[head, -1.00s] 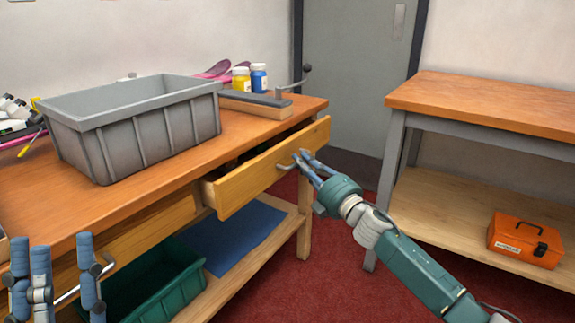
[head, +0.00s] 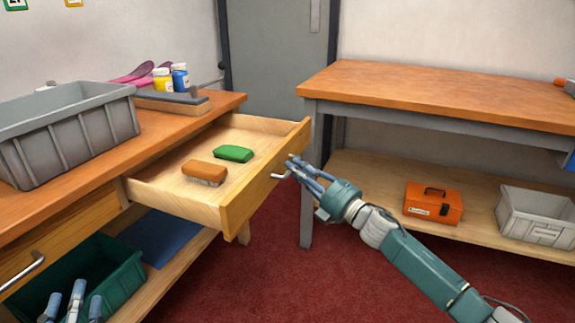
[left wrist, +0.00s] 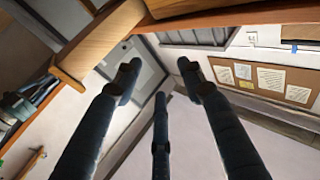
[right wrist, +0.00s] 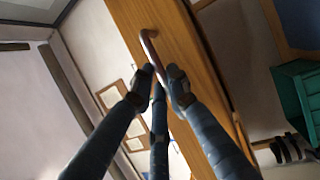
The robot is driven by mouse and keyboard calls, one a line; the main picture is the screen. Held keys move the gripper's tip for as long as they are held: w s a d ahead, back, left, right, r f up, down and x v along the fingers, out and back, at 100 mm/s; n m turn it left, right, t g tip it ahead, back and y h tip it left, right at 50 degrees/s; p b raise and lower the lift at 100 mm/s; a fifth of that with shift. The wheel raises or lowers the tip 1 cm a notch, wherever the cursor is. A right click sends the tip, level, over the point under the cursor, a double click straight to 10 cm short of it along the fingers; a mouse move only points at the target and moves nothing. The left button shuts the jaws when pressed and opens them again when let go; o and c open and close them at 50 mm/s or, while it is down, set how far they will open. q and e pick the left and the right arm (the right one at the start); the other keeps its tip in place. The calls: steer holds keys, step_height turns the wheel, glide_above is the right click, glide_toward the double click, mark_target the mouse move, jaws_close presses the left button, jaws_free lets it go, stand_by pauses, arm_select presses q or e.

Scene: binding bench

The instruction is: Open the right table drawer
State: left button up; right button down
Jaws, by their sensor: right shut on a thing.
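The right table drawer (head: 262,190) stands pulled well out of the wooden bench, its inside showing. Its curved metal handle (head: 280,177) is on the front face and also shows in the right wrist view (right wrist: 149,40). My right gripper (head: 294,166) is shut on that handle; its fingers close around it in the right wrist view (right wrist: 158,84). My left gripper (head: 76,298) is low at the left in the head view, in front of the green bin. Its fingers are spread and empty in the left wrist view (left wrist: 158,82).
A brown brush (head: 204,172) and a green one (head: 233,153) lie in the drawer. A grey crate (head: 70,135) stands on the bench top. A green bin (head: 125,275) is on the lower shelf. A second table (head: 440,95) stands at the right, with red floor (head: 290,280) between.

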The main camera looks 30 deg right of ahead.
arm_select(q)
steer(key=shift+s+d+f+g, duration=0.15)
steer(key=shift+f+g, duration=0.1)
steer(key=shift+f, duration=0.2)
steer(key=shift+s+d+f+g, duration=0.1)
steer(key=shift+f+g, duration=0.15)
steer(key=shift+f, duration=0.2)
arm_select(e)
steer(key=shift+s+d+f, duration=0.1)
steer(key=shift+s+d, duration=0.4)
steer(key=shift+s, duration=0.35)
arm_select(q)
steer(key=shift+a, duration=0.1)
arm_select(e)
steer(key=c, duration=1.7)
jaws_free()
steer(key=shift+o, duration=0.2)
steer(key=v, duration=1.2)
